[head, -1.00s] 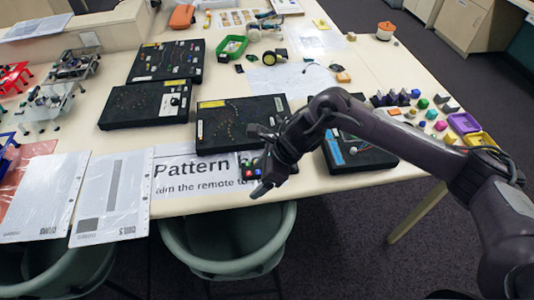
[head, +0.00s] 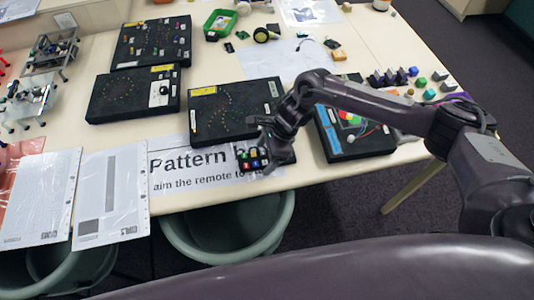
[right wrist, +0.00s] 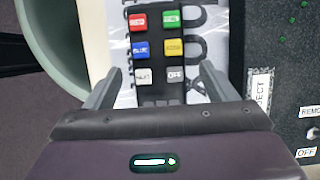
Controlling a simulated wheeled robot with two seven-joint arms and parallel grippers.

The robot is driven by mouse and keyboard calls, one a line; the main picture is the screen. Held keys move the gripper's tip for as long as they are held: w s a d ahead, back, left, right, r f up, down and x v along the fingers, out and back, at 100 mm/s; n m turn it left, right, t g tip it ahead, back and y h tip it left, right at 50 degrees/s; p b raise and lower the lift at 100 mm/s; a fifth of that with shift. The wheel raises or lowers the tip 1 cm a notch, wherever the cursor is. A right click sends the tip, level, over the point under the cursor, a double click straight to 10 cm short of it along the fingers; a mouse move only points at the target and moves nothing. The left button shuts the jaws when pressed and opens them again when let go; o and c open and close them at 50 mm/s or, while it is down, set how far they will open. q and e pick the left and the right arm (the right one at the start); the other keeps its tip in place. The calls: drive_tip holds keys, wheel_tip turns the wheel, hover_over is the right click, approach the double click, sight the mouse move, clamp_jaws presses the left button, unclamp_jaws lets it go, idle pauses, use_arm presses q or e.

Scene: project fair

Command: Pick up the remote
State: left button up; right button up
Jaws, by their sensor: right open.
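The remote (head: 251,161) is a small black slab with coloured buttons. It lies on the printed "Pattern" sheet (head: 190,172) near the table's front edge. In the right wrist view the remote (right wrist: 158,50) shows red, green, blue, yellow and white buttons. My right gripper (head: 266,152) is open, right at the remote in the head view. In the right wrist view its two fingers (right wrist: 157,85) stand one on each side of the remote's near end, with gaps on both sides. My left gripper is not in view.
A black board (head: 235,108) lies just behind the remote, and another black board (head: 352,145) lies to its right. Plastic-sleeved sheets (head: 110,195) lie to the left.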

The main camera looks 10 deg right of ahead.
drive_tip(key=c, duration=0.5)
drive_tip(key=shift+c, duration=1.4)
drive_tip(key=c, duration=0.4)
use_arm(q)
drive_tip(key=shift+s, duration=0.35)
use_arm(e)
drive_tip(key=shift+o, duration=0.2)
